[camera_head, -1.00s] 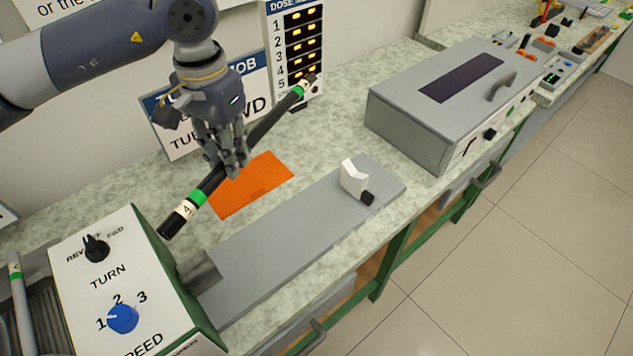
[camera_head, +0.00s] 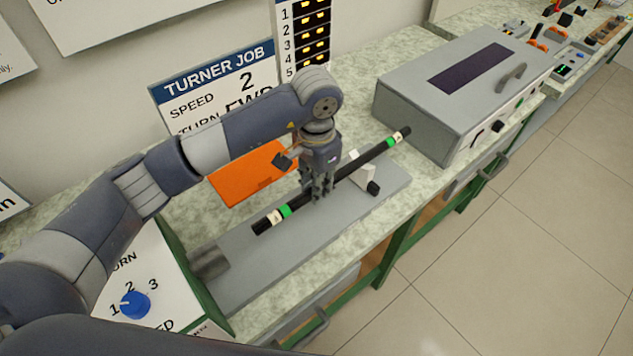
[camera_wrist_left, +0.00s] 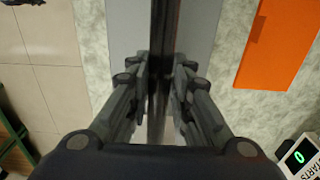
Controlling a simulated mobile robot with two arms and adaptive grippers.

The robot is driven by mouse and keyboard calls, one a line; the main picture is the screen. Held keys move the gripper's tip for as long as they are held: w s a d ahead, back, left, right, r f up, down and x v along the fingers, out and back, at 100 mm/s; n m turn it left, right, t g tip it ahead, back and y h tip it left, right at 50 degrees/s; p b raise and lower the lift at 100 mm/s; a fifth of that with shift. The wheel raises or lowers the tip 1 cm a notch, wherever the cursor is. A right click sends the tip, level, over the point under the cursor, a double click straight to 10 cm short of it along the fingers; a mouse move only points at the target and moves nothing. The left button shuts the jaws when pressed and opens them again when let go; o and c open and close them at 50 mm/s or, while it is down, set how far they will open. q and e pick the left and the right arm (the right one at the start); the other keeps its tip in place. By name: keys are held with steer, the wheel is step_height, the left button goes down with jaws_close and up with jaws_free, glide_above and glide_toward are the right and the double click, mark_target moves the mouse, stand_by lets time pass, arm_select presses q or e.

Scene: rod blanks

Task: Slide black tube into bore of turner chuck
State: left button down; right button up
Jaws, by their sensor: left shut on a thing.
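The black tube (camera_head: 350,172), with green and white bands near both ends, is held by my left gripper (camera_head: 318,193) near its middle. It also shows in the left wrist view (camera_wrist_left: 163,40), running between the fingers of my left gripper (camera_wrist_left: 160,95). In the head view the tube is over the grey bed of the turner, slanting from lower left to upper right. Its near end points towards the grey cylindrical chuck (camera_head: 208,262) on the turner's side, with a gap between them. The chuck's bore is not visible. My right gripper is not in view.
A white rest with a black knob (camera_head: 366,176) stands on the bed (camera_head: 290,245), close by the tube. The turner box with a blue speed knob (camera_head: 134,304) is at lower left. An orange mat (camera_head: 235,184) lies behind. A grey lidded box (camera_head: 415,115) stands right of the tube's far end.

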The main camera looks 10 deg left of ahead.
mark_target(294, 201)
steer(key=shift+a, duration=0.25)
arm_select(q)
steer(key=shift+f+b, duration=0.1)
steer(key=shift+b, duration=0.45)
steer(key=shift+s+a, duration=0.1)
steer(key=shift+a, duration=0.1)
steer(key=shift+s+a+b, duration=0.4)
steer(key=shift+s+a, duration=1.5)
steer(key=shift+s, duration=0.1)
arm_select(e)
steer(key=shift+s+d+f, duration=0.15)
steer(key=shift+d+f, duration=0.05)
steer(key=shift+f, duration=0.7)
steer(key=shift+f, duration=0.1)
arm_select(q)
steer(key=shift+b, duration=0.55)
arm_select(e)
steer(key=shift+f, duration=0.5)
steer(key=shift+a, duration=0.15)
